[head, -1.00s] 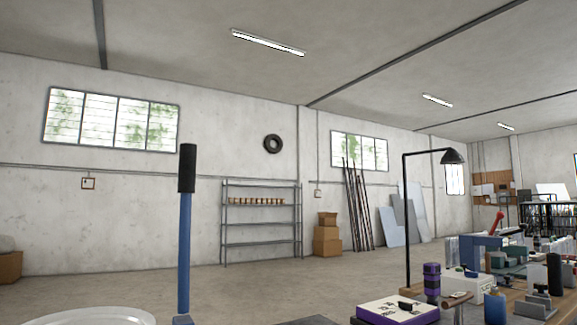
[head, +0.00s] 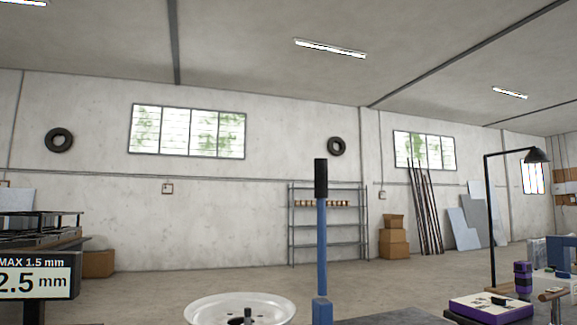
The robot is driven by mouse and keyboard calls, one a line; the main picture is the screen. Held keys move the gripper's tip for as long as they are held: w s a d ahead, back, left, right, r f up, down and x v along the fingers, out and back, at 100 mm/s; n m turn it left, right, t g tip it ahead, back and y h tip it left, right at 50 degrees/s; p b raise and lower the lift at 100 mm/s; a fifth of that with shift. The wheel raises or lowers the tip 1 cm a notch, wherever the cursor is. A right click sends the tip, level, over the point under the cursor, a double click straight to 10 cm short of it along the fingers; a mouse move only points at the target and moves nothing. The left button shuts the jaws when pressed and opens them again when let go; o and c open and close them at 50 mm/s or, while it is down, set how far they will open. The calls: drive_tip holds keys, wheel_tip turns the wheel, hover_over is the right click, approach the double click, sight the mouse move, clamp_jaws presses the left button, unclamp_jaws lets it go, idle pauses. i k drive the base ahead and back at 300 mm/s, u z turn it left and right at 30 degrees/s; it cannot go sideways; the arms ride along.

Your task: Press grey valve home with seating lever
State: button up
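In the head view, a blue upright lever with a black grip (head: 321,215) stands near the middle of the picture, rising from a blue base at the bottom edge. I cannot tell whether it is the seating lever. A white wheel rim (head: 240,308) lies just left of it, with a short dark post showing at its front. No grey valve can be made out. My gripper is not in view.
A display reading "MAX 1.5 mm" and "2.5 mm" (head: 36,277) is at the left edge. A purple and white box (head: 491,307), a purple bottle (head: 522,280) and a black lamp (head: 490,220) are at the right. Shelves (head: 328,235) and boxes (head: 393,240) stand by the far wall.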

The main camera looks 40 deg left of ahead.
sight(321, 177)
drive_tip(key=k, duration=0.4)
drive_tip(key=u, duration=0.85)
